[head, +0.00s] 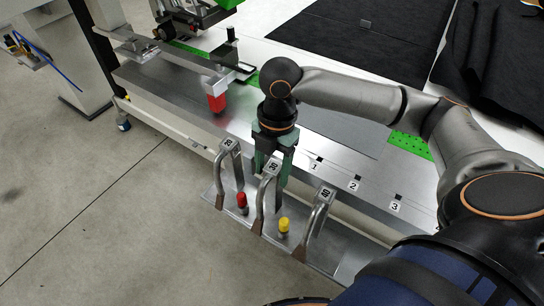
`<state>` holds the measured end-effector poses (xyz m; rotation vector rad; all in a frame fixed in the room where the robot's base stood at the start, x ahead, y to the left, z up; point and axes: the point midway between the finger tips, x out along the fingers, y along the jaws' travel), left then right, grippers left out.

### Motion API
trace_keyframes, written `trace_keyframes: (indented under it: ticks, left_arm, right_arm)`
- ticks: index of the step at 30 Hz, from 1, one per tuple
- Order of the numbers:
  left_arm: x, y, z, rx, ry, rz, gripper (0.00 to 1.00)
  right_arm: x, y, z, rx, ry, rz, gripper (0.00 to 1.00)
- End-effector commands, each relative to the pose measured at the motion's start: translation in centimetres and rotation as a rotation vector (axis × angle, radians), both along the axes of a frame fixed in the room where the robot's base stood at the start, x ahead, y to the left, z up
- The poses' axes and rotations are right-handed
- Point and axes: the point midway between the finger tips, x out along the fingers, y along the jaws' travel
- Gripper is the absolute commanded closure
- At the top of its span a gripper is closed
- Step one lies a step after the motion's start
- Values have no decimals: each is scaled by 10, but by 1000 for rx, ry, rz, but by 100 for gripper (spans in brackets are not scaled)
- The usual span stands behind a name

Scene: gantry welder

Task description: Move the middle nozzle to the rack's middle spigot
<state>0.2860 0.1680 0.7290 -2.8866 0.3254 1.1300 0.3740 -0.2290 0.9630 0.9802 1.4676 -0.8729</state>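Three curved metal nozzles with dark tips and labelled tops stand in a row on a narrow metal shelf (331,262) along the front of the bench. The middle nozzle (262,203) stands between the left nozzle (223,177) and the right nozzle (312,226). My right gripper (272,175) points down at the top of the middle nozzle. Its green-grey fingers are apart, one on each side of the label; contact is not clear. I cannot single out the rack's middle spigot. My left gripper is out of view.
A red peg (242,202) and a yellow peg (284,227) stand between the nozzles. A red block (216,103) hangs from a bracket behind. Marks 1, 2 and 3 (355,184) lie on the bench top, which is mostly clear there.

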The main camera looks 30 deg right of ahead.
Motion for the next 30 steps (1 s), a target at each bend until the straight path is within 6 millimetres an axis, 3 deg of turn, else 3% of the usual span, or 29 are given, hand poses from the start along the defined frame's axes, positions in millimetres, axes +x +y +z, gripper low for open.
trace_keyframes:
  ticks: [4, 14, 30]
  left_arm:
    - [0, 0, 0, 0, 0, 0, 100]
    - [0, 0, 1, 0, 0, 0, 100]
    - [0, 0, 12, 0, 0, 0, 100]
  right_arm:
    - [0, 0, 0, 0, 0, 0, 23]
    - [1, -1, 6, 0, -2, 0, 23]
    - [6, -11, 108, 1, -4, 1, 23]
